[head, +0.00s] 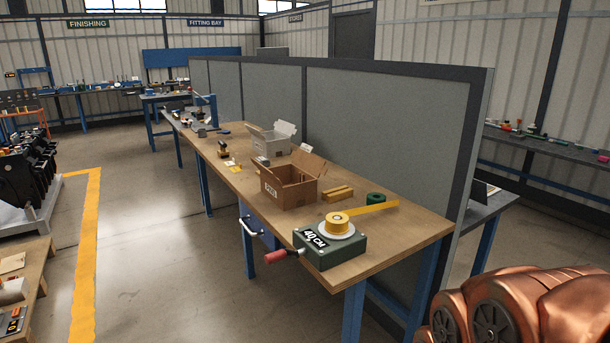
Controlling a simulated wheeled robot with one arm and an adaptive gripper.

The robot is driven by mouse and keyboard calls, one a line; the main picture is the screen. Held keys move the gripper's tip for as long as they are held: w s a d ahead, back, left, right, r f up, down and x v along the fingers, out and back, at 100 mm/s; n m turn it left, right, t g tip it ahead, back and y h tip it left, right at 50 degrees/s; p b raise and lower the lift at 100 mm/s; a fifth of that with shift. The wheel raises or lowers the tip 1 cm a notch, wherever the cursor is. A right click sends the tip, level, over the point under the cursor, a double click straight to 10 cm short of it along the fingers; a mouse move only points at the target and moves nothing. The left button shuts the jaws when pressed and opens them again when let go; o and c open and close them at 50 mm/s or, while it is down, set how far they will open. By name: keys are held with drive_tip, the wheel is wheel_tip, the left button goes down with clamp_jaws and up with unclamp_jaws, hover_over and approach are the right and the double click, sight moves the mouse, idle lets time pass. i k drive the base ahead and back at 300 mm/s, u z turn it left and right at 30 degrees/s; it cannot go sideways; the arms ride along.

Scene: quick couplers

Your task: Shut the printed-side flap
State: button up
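A brown cardboard box (297,195) stands on the wooden workbench, its top open. A printed label (271,190) is on its left-facing side. One flap (310,162) stands up at the back right, and another edge (267,170) rises at the left; I cannot tell exactly which flap belongs to the printed side. A grey-white box (268,145) stands behind it, with a flap raised too. My gripper is not in view; only copper-coloured parts of mine show at the lower right, well apart from the boxes.
On the workbench (420,228), a green tape dispenser (330,248) with a red-handled crank stands at the near end. Yellow blocks (337,193) and a green roll (376,198) lie right of the brown box. A grey partition (385,130) runs behind.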

sight(261, 168)
drive_tip(key=u, duration=0.35)
drive_tip(key=i, duration=1)
drive_tip(key=u, duration=0.75)
